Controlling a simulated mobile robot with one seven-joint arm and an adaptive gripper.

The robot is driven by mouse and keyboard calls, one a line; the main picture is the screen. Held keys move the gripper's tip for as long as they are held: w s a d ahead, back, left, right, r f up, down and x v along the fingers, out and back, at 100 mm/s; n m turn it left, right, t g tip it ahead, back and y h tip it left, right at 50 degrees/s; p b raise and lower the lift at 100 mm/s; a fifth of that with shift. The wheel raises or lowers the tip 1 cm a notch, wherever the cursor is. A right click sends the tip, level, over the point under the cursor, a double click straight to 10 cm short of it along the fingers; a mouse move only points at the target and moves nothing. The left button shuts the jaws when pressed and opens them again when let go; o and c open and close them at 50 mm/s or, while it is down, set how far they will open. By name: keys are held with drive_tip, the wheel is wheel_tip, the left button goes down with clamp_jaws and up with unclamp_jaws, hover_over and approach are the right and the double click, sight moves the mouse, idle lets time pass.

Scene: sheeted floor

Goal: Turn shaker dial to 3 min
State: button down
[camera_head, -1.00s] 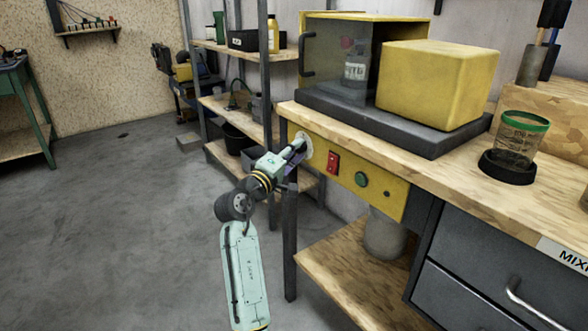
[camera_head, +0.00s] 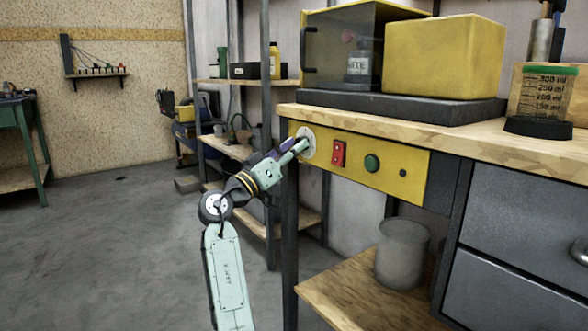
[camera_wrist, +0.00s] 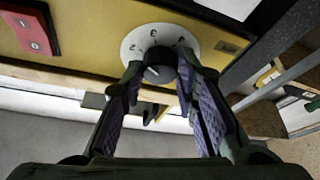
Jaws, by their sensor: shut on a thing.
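The shaker dial is a dark knob (camera_wrist: 160,66) on a round white plate (camera_wrist: 137,43) with printed figures, seen in the wrist view. The plate (camera_head: 308,133) also shows at the left end of the yellow panel (camera_head: 392,178) in the head view. My gripper (camera_wrist: 161,75) is shut on the knob, one purple-padded finger on each side. In the head view my gripper (camera_head: 300,146) reaches the dial from the left. The figures are partly hidden and too blurred to read, so I cannot tell the setting. The shaker (camera_head: 350,45) with a clear front and a bottle (camera_head: 358,67) inside stands above on the bench.
A red switch (camera_head: 339,153) and a green button (camera_head: 372,163) sit right of the dial. A measuring cup (camera_head: 541,92) stands on the bench (camera_head: 450,130). A bench leg (camera_head: 290,240) is close to my arm. Open floor (camera_head: 110,240) lies to the left.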

drive_tip(key=m+g+h, duration=0.1)
drive_tip(key=m, duration=0.1)
drive_tip(key=m+g+b, duration=0.1)
drive_tip(key=m, duration=0.2)
drive_tip(key=m+g+h+b, duration=0.1)
drive_tip(key=m, duration=0.1)
drive_tip(key=shift+w+a+h, duration=0.1)
drive_tip(key=shift+w+h, duration=0.1)
drive_tip(key=shift+h, duration=0.1)
drive_tip(key=shift+m+b, duration=0.3)
drive_tip(key=shift+m, duration=0.2)
drive_tip(key=c, duration=1.2)
unclamp_jaws()
drive_tip(key=shift+c, duration=0.2)
drive_tip(key=shift+a+f, duration=0.1)
drive_tip(key=shift+a, duration=0.05)
drive_tip(key=v, duration=1.1)
drive_tip(key=shift+s+a, duration=0.25)
drive_tip(key=shift+f, duration=0.15)
